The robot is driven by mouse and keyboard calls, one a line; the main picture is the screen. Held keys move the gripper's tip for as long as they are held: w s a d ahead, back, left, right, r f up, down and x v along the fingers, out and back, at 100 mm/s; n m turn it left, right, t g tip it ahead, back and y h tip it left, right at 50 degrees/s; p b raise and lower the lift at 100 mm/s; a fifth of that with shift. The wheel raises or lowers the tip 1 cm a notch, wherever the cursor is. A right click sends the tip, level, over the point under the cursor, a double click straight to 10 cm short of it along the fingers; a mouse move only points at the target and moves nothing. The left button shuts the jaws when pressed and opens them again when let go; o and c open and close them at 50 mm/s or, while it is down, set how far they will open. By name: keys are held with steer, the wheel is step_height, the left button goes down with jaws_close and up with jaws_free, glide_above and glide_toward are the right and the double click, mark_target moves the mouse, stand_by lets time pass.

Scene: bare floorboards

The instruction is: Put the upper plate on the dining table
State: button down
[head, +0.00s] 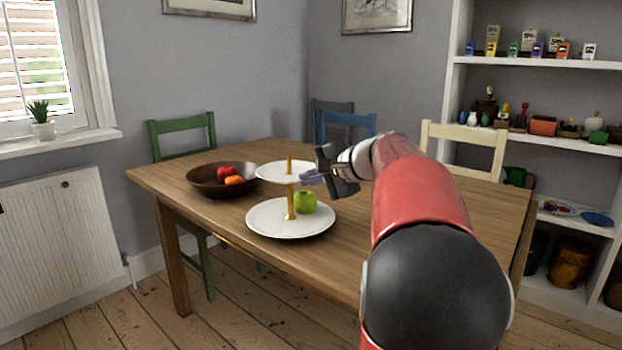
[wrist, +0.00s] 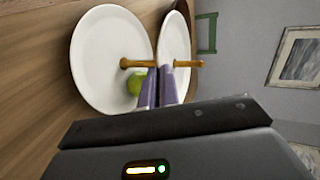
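The upper plate (head: 284,172) is a white disc on a gold post (head: 290,201), above a larger white lower plate (head: 268,220) on the wooden dining table (head: 222,218). A green apple (head: 305,202) rests on the lower plate. My gripper (head: 310,178) is at the right rim of the upper plate. In the wrist view, my gripper's purple fingers (wrist: 157,86) lie close together, overlapping the near edge of the upper plate (wrist: 174,42). The lower plate (wrist: 105,60) and apple (wrist: 135,84) show at left. The fingers hide the rim, so I cannot tell whether they grip it.
A brown bowl (head: 205,187) with red and orange fruit stands left of the plates. Green (head: 181,127), blue (head: 345,121) and cream (head: 462,136) chairs surround the table. The table's front left is clear. A shelf unit (head: 545,63) stands at right.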

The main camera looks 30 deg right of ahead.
steer(key=c, duration=1.6)
jaws_free()
steer(key=shift+c, duration=0.2)
steer(key=shift+f, duration=0.15)
steer(key=v, duration=0.8)
steer(key=s+a+f+n+g, duration=0.25)
steer(key=s+a+f, duration=0.25)
steer(key=a, duration=0.4)
steer(key=s+a+f+n+g, duration=0.2)
steer(key=s+a+f+n, duration=0.3)
steer(key=a, duration=0.4)
steer(key=s+a+f+n+g+h, duration=0.1)
steer(key=s+a+f+n+h, duration=0.1)
steer(key=s+f, duration=0.4)
steer(key=s+a+f+n+g+h, duration=0.1)
steer(key=s+a+f+n+h, duration=0.1)
steer(key=s+f, duration=0.4)
steer(key=shift+a+f+n+b, duration=0.4)
steer(key=shift+a+f+n, duration=0.25)
steer(key=shift+n, duration=0.6)
steer(key=shift+s, duration=0.15)
